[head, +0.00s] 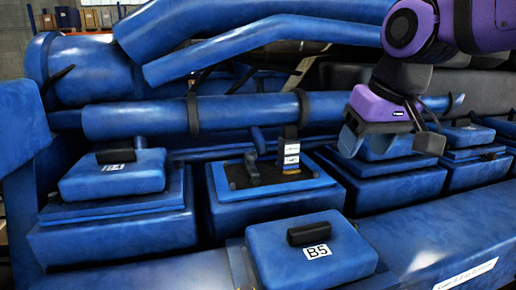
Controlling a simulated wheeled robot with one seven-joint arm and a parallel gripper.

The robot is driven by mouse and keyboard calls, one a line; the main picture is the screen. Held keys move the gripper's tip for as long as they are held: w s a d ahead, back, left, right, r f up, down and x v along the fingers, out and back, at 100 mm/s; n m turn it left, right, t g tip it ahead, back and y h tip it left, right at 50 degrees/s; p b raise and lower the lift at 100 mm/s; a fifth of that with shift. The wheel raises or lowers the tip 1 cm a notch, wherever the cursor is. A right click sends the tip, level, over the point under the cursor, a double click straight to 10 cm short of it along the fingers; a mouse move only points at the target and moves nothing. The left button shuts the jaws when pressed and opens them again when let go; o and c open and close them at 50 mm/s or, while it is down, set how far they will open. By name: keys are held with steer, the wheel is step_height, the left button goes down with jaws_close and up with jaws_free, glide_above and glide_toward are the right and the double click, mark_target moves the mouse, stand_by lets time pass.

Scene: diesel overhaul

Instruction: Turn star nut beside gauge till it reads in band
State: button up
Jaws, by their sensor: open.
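My purple gripper (390,142) is at the upper right, pointing down, with its blue-grey fingertips apart and nothing seen between them. It is above and in front of a closed blue box, to the right of the uncovered box (222,186). That box has a dark opening with small dark parts inside. An upright dark piece with white labels and a yellow patch (291,155) stands at its back right, and a smaller dark upright piece (251,168) stands left of it. I cannot make out a star nut, a gauge face or a reading.
A loose blue cover marked B5 (345,252) lies on the front ledge (440,225). A box with a dark-handled cover (112,182) stands at left, and closed boxes stand at right. Thick blue pipes (240,112) run behind and above the boxes.

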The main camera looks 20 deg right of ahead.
steer(key=w+a+r+g, duration=0.1)
steer(key=w+a+r, duration=0.15)
steer(key=w, duration=0.25)
steer(key=w+a+r+g, duration=0.1)
steer(key=w+a, duration=0.2)
steer(key=w, duration=0.2)
steer(key=g, duration=0.2)
glide_above(250, 152)
steer(key=shift+h, duration=0.3)
step_height(250, 152, down, 11)
steer(key=shift+s+r, duration=0.1)
steer(key=shift+r, duration=0.1)
steer(key=shift+c, duration=0.2)
steer(key=c, duration=0.9)
